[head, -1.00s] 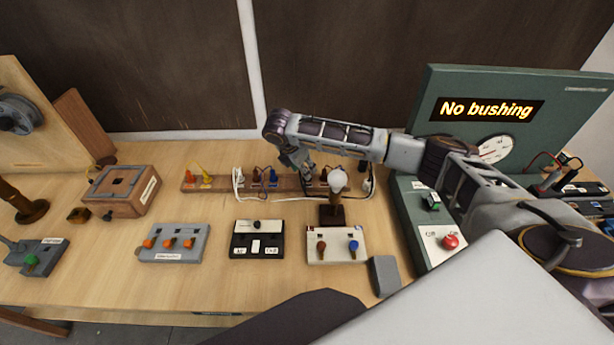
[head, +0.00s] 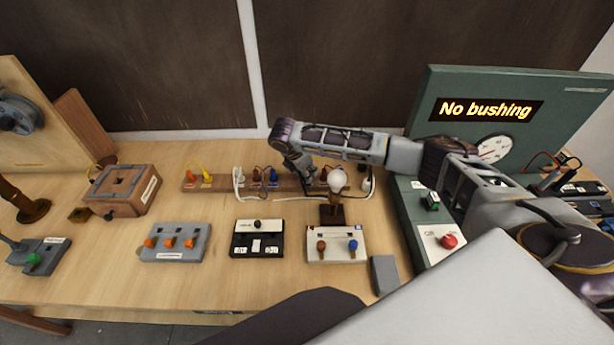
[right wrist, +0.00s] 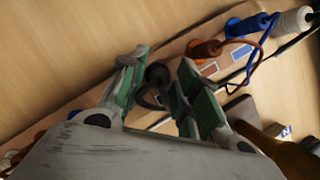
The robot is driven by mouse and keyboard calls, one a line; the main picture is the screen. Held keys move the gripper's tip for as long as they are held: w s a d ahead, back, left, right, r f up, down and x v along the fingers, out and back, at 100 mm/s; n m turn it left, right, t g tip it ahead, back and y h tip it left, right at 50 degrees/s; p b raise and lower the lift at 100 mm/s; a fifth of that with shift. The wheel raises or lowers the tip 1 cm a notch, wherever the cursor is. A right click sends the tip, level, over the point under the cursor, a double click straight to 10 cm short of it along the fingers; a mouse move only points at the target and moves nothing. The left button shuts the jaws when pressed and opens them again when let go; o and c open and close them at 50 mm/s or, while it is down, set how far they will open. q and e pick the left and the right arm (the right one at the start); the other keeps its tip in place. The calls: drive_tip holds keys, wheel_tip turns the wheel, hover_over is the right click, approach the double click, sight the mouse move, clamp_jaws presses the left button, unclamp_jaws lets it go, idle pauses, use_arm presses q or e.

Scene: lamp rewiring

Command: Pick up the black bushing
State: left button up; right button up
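The black bushing (right wrist: 155,84) appears in the right wrist view as a dark ring-like piece between the two green-padded fingers of my right gripper (right wrist: 160,90). The fingers are spread, and the bushing seems nearer the left finger; whether anything touches it I cannot tell. In the head view my right gripper (head: 304,170) is over the wooden strip (head: 225,183) in the middle of the table, and the bushing is hidden there. My left gripper is not in view.
Colored plugs and a white cord (head: 238,180) lie along the strip. A bulb (head: 337,179) on a dark stand is just right of the gripper. Several switch blocks, including a black one (head: 257,238), stand in front. The green panel (head: 480,90) reads "No bushing".

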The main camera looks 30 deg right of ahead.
drive_tip(key=c, duration=0.5)
drive_tip(key=shift+r, duration=0.15)
drive_tip(key=shift+r+b, duration=0.5)
drive_tip(key=shift+r, duration=4.35)
drive_tip(key=shift+s+f, duration=0.1)
